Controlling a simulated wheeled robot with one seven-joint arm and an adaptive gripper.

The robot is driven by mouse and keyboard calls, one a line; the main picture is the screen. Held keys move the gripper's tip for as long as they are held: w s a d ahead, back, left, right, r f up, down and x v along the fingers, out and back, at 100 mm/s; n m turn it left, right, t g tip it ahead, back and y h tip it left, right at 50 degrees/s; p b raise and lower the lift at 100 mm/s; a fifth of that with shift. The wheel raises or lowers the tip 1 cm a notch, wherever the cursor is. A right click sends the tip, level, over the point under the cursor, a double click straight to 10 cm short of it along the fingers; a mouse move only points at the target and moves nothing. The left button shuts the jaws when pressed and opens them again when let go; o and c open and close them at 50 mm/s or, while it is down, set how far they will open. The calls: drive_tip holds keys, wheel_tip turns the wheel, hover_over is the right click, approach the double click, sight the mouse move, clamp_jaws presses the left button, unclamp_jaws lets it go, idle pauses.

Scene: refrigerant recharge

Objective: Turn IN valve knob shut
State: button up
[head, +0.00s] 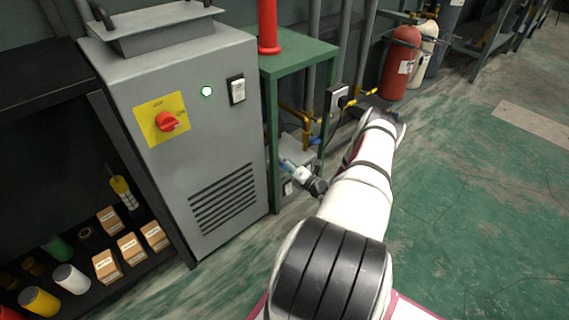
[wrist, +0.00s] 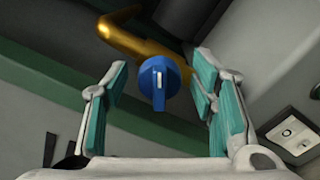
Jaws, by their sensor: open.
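The blue valve knob (wrist: 160,84) shows in the wrist view, round with a white mark on its upright grip bar. It sits at the end of a bent brass pipe (wrist: 122,36). My gripper (wrist: 163,76) is open, with one teal-padded finger on each side of the knob. A gap shows on both sides, so the fingers look apart from it. How deep the knob lies between the fingertips I cannot tell. In the head view my gripper (head: 290,168) is small beneath the green table. I cannot clearly make out this knob there, and no IN label is readable.
A grey cabinet (head: 228,150) with a red rotary switch (head: 167,121) stands left of the green table (head: 300,56). Yellow piping and a wall box (head: 338,98) are behind my arm. A red cylinder (head: 400,62) stands farther back. Open floor lies to the right.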

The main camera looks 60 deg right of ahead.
drive_tip(key=c, duration=1.1)
drive_tip(key=shift+n, duration=0.7)
drive_tip(key=o, duration=1.1)
drive_tip(key=shift+s, duration=0.1)
drive_tip(key=v, duration=1.2)
drive_tip(key=shift+f, duration=0.1)
